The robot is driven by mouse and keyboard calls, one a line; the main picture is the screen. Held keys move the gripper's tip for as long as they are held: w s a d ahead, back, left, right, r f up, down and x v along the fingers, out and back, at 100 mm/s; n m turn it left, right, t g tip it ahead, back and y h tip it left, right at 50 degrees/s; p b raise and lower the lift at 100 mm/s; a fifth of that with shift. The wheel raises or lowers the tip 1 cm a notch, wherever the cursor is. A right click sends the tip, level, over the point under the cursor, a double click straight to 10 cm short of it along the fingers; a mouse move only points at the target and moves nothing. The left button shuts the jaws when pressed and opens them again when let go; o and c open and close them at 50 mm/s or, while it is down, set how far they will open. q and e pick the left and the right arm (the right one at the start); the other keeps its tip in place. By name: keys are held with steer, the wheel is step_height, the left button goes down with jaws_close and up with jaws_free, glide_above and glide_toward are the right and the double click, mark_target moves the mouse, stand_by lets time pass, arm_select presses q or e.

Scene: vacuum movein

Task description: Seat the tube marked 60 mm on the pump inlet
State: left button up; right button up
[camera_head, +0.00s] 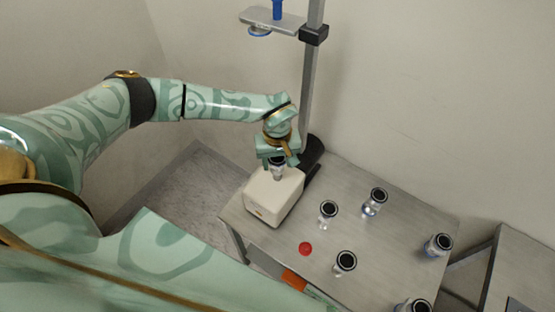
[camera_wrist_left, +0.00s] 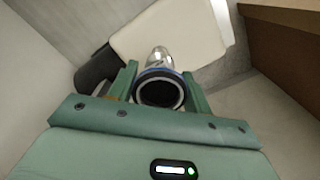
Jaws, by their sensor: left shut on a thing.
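My left gripper (camera_head: 278,157) is shut on a clear tube with a dark ring-shaped top (camera_head: 277,172). It holds the tube over the cream pump box (camera_head: 272,196) at the table's left end. In the left wrist view the tube's dark open top (camera_wrist_left: 160,92) sits between the green fingers (camera_wrist_left: 160,88), with the pale pump box (camera_wrist_left: 172,32) beyond it. The tube's lower end is at or just above the box top; I cannot tell whether it touches. No 60 mm marking is readable. The inlet is hidden. My right gripper is not in view.
Several similar dark-topped tubes, such as one at the middle (camera_head: 328,210) and one nearer (camera_head: 345,262), stand on the grey table (camera_head: 400,225). A red disc (camera_head: 305,248) lies among them. A grey post (camera_head: 310,85) with a bracket rises behind the pump.

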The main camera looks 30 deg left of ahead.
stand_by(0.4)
arm_select(q)
steer(key=o, duration=1.1)
step_height(320, 180, up, 16)
steer(key=shift+r+p, duration=0.15)
steer(key=shift+p, duration=0.55)
steer(key=shift+d, duration=0.1)
